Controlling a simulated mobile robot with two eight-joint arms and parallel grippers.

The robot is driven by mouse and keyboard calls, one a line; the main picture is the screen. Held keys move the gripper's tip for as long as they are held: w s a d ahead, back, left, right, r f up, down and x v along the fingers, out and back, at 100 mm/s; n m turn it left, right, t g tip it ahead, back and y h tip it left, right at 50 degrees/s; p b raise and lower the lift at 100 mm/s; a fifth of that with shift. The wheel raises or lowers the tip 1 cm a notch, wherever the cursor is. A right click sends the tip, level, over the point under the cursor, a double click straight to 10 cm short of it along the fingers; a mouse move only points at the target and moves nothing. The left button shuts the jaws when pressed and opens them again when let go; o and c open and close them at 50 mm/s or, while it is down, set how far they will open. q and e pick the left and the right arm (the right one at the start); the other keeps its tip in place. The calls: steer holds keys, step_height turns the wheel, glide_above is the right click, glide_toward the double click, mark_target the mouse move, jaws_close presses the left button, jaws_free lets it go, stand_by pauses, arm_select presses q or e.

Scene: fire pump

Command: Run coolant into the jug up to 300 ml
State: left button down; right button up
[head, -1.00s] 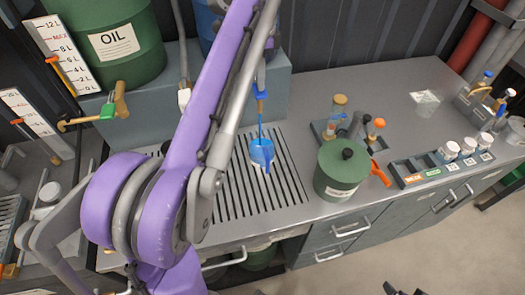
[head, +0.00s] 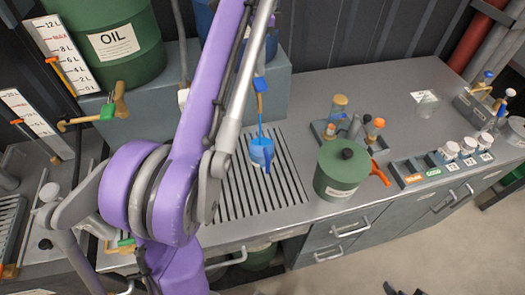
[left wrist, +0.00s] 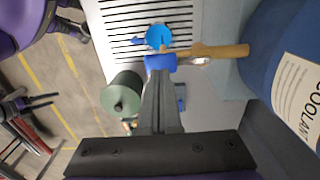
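The jug (head: 261,152) stands on the slatted drain grate with blue coolant in it. Its level against any marks is too small to read. A thin blue stream runs down into it from the tap. The tap's blue lever (left wrist: 160,62) and brass body (left wrist: 222,50) show in the left wrist view, coming from the blue coolant drum (left wrist: 285,75). The jug also shows there (left wrist: 158,36). My left gripper (left wrist: 156,78) has its fingers together, tips at the blue lever; I cannot tell whether they pinch it. A dark shape at the head view's bottom edge may be my right gripper.
A green lidded can (head: 342,170) stands right of the grate (head: 285,185). Behind it is a holder with several bottles (head: 340,115). A rack of white-capped jars (head: 450,150) is at the right. The green oil drum (head: 105,45) is at the back left.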

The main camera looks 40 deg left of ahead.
arm_select(q)
steer(key=shift+r, duration=0.25)
steer(key=shift+s+d+r, duration=0.2)
steer(key=shift+r, duration=0.25)
steer(key=d+r+p, duration=0.1)
steer(key=s+d+r+p, duration=0.1)
steer(key=r, duration=0.1)
steer(key=shift+s, duration=0.2)
arm_select(e)
steer(key=r, duration=0.1)
steer(key=w+r, duration=0.1)
steer(key=r, duration=0.1)
steer(key=shift+w, duration=0.15)
arm_select(q)
steer(key=shift+s, duration=0.1)
